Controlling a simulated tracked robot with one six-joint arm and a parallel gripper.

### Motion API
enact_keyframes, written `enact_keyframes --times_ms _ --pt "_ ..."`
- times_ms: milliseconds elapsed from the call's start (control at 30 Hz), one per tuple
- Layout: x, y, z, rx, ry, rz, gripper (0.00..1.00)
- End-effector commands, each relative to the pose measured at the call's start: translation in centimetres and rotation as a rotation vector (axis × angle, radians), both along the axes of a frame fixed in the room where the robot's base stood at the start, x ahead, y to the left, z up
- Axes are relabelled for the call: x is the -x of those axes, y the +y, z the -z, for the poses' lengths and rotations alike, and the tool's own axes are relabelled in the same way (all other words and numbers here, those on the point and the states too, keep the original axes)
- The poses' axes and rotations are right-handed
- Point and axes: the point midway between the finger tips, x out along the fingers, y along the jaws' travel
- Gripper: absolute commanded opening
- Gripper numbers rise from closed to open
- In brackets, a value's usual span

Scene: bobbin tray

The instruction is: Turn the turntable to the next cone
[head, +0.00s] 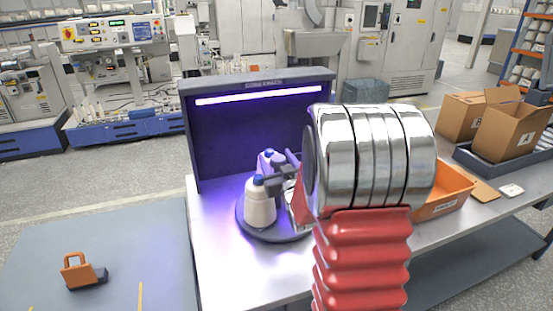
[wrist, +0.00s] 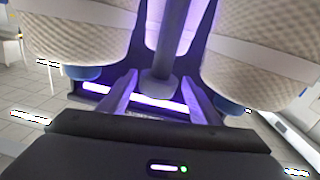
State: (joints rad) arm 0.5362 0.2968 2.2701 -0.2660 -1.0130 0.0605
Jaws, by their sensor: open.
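The turntable (head: 243,221) is a dark round disc on the metal bench, in front of a hooded light booth. A cream cone (head: 260,207) with a blue tip stands upright on its near side. A second blue-tipped cone, lit violet, shows behind it, partly hidden. My gripper (head: 286,171) is over the turntable, partly hidden by my arm. In the wrist view my open gripper (wrist: 160,95) has a finger on each side of a grey centre post (wrist: 161,82). I cannot tell whether they touch it. Cones flank it at left (wrist: 80,35) and right (wrist: 262,60), with another behind.
The dark booth (head: 255,130) with a bright strip light stands close behind the turntable. An orange bin (head: 445,205) and cardboard boxes (head: 510,131) are to the right. An orange-handled object (head: 80,272) lies on the floor mat at left. The bench's front left is clear.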

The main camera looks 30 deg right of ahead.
Motion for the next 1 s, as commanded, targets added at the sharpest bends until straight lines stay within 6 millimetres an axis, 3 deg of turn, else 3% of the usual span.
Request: enact_keyframes --times_ms 167,1000 --pt "0.18 -0.30 0.01 0.000 0.000 0.006 0.57" --pt "0.33 -0.52 0.04 0.001 0.001 0.010 0.00"
